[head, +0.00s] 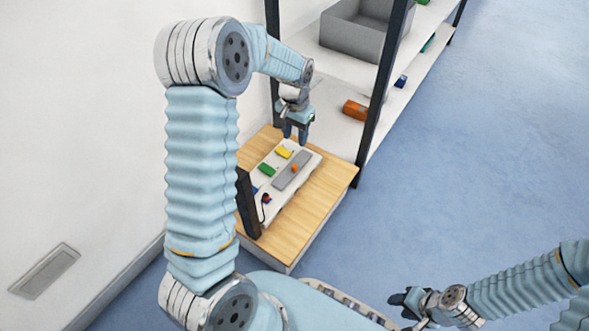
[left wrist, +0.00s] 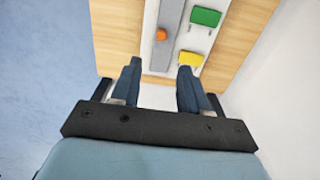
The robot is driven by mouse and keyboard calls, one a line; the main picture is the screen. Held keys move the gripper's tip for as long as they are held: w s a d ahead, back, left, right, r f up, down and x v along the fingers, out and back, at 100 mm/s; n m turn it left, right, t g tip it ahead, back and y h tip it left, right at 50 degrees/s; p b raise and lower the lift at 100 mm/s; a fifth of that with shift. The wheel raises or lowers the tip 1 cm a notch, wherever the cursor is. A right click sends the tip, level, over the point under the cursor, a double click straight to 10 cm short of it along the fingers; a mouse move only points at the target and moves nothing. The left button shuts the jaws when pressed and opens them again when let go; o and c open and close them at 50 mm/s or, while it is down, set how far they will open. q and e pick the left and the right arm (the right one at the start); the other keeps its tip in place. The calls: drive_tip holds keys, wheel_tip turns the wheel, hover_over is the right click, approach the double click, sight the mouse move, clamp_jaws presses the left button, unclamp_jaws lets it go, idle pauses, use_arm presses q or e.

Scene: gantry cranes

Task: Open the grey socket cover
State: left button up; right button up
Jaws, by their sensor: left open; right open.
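The grey cover (head: 283,180) is a long flat strip with a small orange knob (head: 294,168) on it. It lies flat along a white panel (head: 279,205) on a wooden-topped stand. In the left wrist view the grey cover (left wrist: 168,18) and its orange knob (left wrist: 161,34) show beyond the fingers. My left gripper (head: 297,134) points down above the far end of the panel, open and empty. Its fingers (left wrist: 158,72) are spread in the wrist view, apart from the knob. My right gripper (head: 403,299) is open and empty, low at the right, far from the panel.
Yellow (head: 283,152) and green (head: 267,170) pieces sit on the panel beside the grey cover. A dark upright block (head: 248,204) stands at the near left edge of the stand (head: 318,195). A shelf with a grey bin (head: 352,38) and dark posts rises behind. Floor to the right is clear.

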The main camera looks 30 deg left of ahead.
sight(294, 166)
use_arm(q)
wheel_tip(294, 166, down, 13)
drive_tip(key=b, duration=0.3)
drive_tip(key=shift+a+f, duration=0.15)
drive_tip(key=shift+f, duration=0.05)
drive_tip(key=shift+c, duration=0.4)
clamp_jaws()
